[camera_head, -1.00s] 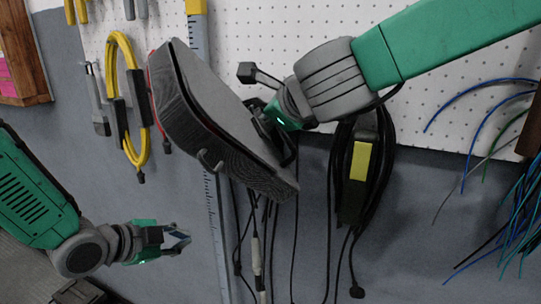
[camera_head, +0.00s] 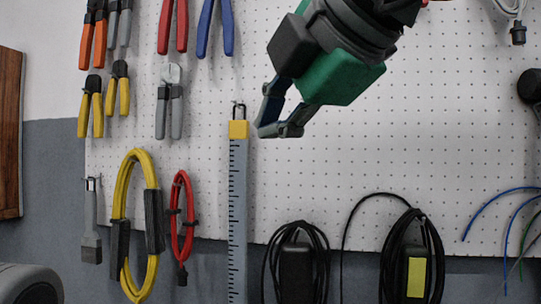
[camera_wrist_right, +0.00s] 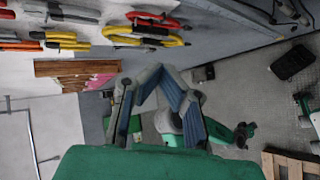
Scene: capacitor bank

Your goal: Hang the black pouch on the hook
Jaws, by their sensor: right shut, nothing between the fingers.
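I do not see the black pouch in the head view. A flat black thing (camera_wrist_right: 293,62) lies on the grey floor in the wrist view; I cannot tell whether it is the pouch. I cannot single out the task's hook. A small green and black part (camera_wrist_right: 241,133) in the wrist view may be my left gripper; its jaws are too small to read.
The pegboard (camera_head: 400,130) carries pliers along the upper left, a yellow cable loop (camera_head: 123,190), a red cable (camera_head: 190,225) and a long grey ruler (camera_head: 238,200). Two black adapters with coiled cables (camera_head: 297,270) hang low. The board's middle right is clear.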

